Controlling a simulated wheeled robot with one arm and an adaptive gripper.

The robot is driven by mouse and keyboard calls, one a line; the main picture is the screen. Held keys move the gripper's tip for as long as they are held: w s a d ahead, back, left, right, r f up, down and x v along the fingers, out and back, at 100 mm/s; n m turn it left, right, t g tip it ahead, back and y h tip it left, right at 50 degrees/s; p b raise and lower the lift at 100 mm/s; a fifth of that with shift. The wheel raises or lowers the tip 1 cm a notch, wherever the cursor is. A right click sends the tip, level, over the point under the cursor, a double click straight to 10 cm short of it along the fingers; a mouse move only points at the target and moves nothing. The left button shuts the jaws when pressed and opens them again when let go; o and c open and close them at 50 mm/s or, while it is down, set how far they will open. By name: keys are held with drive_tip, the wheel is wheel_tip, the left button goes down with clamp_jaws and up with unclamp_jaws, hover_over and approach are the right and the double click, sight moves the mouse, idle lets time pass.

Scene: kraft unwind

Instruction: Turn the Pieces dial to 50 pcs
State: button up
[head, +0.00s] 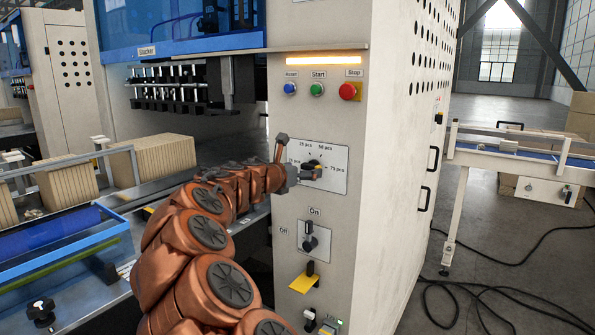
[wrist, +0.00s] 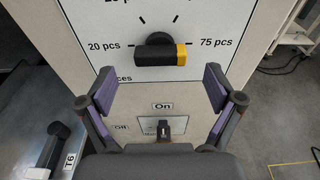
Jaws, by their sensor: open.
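The Pieces dial (wrist: 160,50) is a black bar knob with a yellow end, on a white plate on the machine's front. In the wrist view its yellow end points right, toward the 75 pcs label. The head view also shows the dial (head: 313,164), with the 50 pcs label at the plate's upper right. In the wrist view my gripper (wrist: 160,87) is open and empty, its purple-padded fingers apart and just below the dial in the picture. In the head view my gripper (head: 298,173) is close to the dial and partly hides the plate's left side.
Below the plate are an On/Off switch (head: 310,240) and a yellow tag (head: 304,283). Above are blue (head: 289,88), green (head: 316,89) and red (head: 348,91) buttons. A conveyor (head: 500,147) and floor cables lie to the right. Cardboard stacks (head: 150,160) stand left.

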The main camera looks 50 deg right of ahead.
sight(309, 169)
drive_tip(key=shift+d+f+p, duration=0.15)
drive_tip(key=shift+d, duration=0.9)
drive_tip(key=shift+d+f+p, duration=0.15)
drive_tip(key=shift+d, duration=0.85)
drive_tip(key=c, duration=1.2)
drive_tip(key=shift+r+n+p, duration=0.15)
drive_tip(key=shift+n+p, duration=0.75)
drive_tip(key=shift+p, duration=1.55)
drive_tip(key=shift+n+g+p, duration=0.4)
drive_tip(key=shift+n+p, duration=0.6)
drive_tip(key=shift+p, duration=1.4)
